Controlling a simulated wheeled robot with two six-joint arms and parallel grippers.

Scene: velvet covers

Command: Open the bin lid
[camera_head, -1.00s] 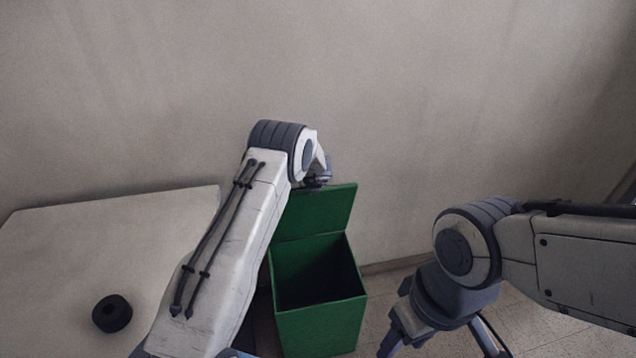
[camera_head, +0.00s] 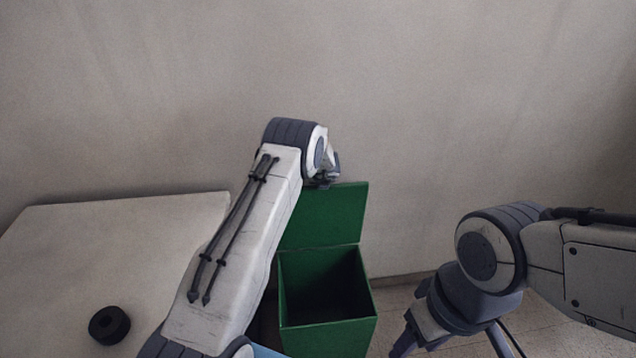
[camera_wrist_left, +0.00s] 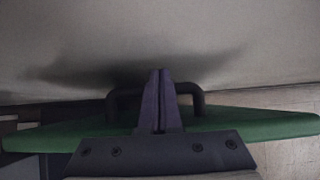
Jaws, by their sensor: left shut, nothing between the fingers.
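The green bin (camera_head: 330,338) stands on the floor in the middle of the head view, its dark inside showing. Its green lid (camera_head: 340,213) stands raised at the back of the opening, close to the wall. My left gripper (camera_head: 326,182) is at the lid's top edge, mostly hidden by its own wrist. In the left wrist view the left gripper's fingers (camera_wrist_left: 160,98) are shut together with nothing between them, in front of a dark handle (camera_wrist_left: 188,88) on the lid (camera_wrist_left: 255,124). My right gripper (camera_head: 450,345) hangs at the lower right, its fingertips cut off by the frame's edge.
The grey wall (camera_head: 440,130) rises close behind the bin. Tiled floor (camera_head: 400,292) shows between the bin and my right arm.

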